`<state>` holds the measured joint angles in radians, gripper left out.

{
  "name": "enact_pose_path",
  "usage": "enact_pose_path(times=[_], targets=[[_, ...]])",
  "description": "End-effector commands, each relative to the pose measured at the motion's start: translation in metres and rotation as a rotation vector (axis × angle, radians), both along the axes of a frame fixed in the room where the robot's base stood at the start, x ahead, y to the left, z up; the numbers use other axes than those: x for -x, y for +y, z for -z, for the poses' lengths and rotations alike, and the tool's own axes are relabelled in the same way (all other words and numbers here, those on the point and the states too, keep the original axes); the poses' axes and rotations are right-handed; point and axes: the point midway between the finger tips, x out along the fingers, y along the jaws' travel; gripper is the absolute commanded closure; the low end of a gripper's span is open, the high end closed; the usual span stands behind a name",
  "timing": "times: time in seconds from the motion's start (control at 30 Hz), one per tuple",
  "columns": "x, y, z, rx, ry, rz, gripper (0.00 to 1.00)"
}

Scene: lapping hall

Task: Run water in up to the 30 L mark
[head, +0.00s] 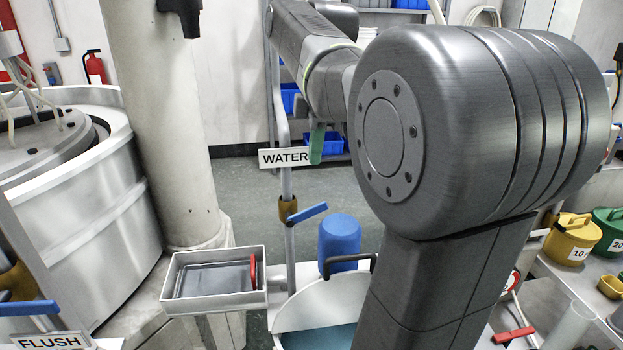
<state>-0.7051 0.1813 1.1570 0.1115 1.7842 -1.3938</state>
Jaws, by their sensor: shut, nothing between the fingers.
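A pipe with a WATER sign (284,158) stands in the middle. Its valve has a brass-coloured body (288,209) and a blue lever (307,213) that sticks out to the right, slightly raised. Below is a white tank (310,306) with teal water (322,337) in it. My arm hides the tank's right part, and the 30 L mark cannot be seen. I cannot tell whether water is running. My gripper (180,22), dark and partly cut off by the top edge, is shut and empty, in front of the pale column and apart from the valve.
A grey tray (213,258) on a post stands left of the pipe. A blue cylinder (339,238) stands behind the tank. A FLUSH sign (45,343) and another blue lever (28,308) are at lower left. Yellow (570,240) and green cans stand on the right bench.

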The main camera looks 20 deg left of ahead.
Motion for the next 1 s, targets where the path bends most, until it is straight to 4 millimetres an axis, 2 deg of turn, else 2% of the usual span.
enact_pose_path(times=[0.5,0.7,1.0], targets=[[0.005,0.007,0.081,0.003,0.003,0.002,1.0],[0.006,0.009,0.094,0.001,0.001,0.002,1.0],[0.006,0.009,0.096,0.001,0.0,0.003,1.0]])
